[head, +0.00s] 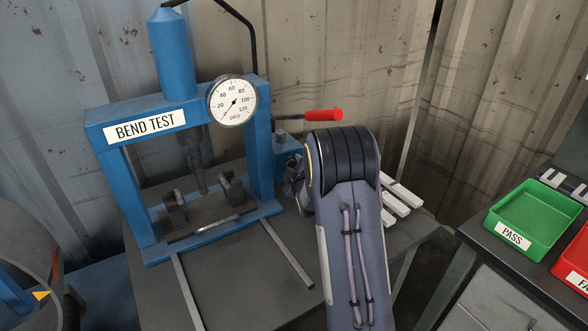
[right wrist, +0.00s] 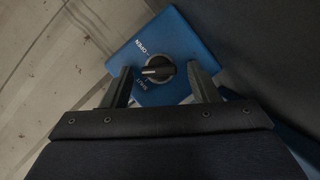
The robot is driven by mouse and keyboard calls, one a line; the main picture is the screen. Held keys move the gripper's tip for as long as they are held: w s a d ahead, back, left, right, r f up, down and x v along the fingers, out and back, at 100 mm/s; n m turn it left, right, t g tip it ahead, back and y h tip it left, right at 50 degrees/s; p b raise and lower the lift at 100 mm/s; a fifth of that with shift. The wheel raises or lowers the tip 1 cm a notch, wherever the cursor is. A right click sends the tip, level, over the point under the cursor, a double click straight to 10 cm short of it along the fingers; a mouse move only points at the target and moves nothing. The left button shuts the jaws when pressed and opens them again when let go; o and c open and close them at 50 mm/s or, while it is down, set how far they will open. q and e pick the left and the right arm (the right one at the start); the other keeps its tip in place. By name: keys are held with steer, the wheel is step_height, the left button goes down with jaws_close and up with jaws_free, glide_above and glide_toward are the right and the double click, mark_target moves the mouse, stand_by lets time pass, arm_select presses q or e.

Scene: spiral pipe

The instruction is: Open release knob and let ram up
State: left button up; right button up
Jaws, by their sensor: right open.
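The release knob (right wrist: 158,70) is a round dark knob on a blue pump block (right wrist: 178,45) marked OPEN and SHUT. Its pale mark points left in the right wrist view, between the two words. My right gripper (right wrist: 160,74) is open, with one finger on each side of the knob and gaps visible between. In the head view my right arm hides the knob and most of the gripper beside the pump block (head: 287,152). The dark ram (head: 196,160) hangs inside the blue BEND TEST press (head: 262,150). The gauge (head: 232,101) needle points lower left, near zero. My left gripper is not in view.
A red-gripped pump handle (head: 323,115) sticks out right above the block. Pale bars (head: 402,192) lie right of my arm. A green PASS tray (head: 535,215) and a red tray (head: 575,262) stand at right. A dark round bin (head: 30,260) is at lower left.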

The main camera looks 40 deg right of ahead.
steer(key=shift+c, duration=0.3)
steer(key=c, duration=0.9)
